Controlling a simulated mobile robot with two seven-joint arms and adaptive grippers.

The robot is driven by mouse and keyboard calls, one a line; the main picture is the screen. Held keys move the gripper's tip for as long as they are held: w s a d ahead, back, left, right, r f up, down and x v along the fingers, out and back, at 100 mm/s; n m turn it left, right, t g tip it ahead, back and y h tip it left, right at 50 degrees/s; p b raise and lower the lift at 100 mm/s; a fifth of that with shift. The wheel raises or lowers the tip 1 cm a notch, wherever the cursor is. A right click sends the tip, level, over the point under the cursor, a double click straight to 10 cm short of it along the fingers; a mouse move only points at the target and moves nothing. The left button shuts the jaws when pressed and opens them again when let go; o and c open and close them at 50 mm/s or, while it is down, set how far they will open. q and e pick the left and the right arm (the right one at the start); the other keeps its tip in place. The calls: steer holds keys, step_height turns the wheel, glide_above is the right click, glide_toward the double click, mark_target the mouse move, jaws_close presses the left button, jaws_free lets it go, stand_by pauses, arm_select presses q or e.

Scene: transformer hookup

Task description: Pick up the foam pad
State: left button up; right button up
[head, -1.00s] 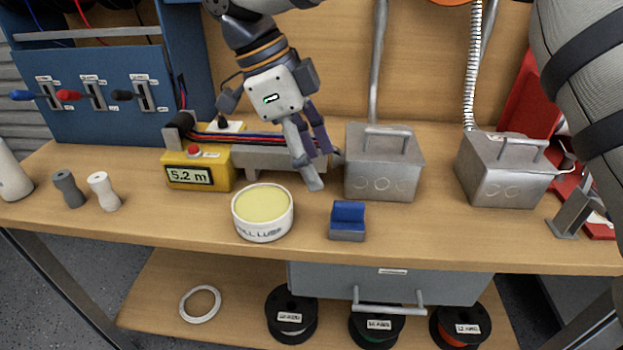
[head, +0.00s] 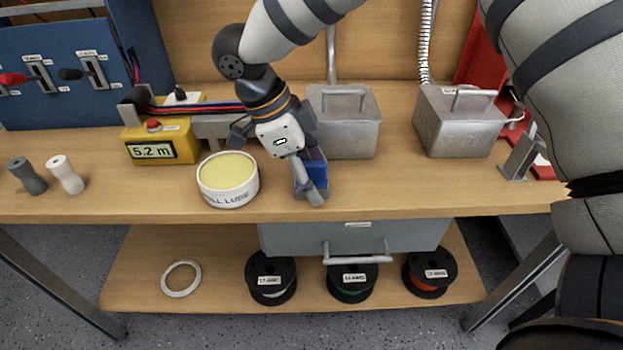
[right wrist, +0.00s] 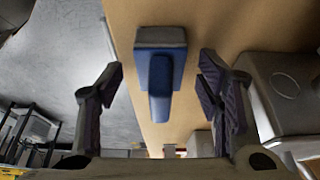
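The foam pad (head: 319,178) appears to be the small blue block with a grey base near the table's front edge. In the head view my right gripper (head: 310,184) is over it and partly hides it. In the right wrist view the pad (right wrist: 160,76) shows between the two fingers, with a gap on each side. My right gripper (right wrist: 160,88) is open and empty there. My left gripper is not in view.
A white lube tub (head: 228,180) stands close left of the gripper. A grey metal box (head: 345,125) is just behind, and another (head: 458,122) stands to the right. A yellow meter (head: 160,145) sits at the left. The front table right of the pad is clear.

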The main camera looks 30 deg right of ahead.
mark_target(313, 162)
steer(key=c, duration=1.2)
step_height(313, 162, up, 4)
steer(key=shift+f, duration=0.2)
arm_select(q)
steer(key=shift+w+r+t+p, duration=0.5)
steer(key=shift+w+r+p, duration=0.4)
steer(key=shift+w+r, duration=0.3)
arm_select(e)
steer(key=s+a+r, duration=0.8)
steer(key=s+r, duration=0.1)
steer(key=s, duration=0.2)
steer(key=shift+s+a+r, duration=0.15)
steer(key=shift+r, duration=0.1)
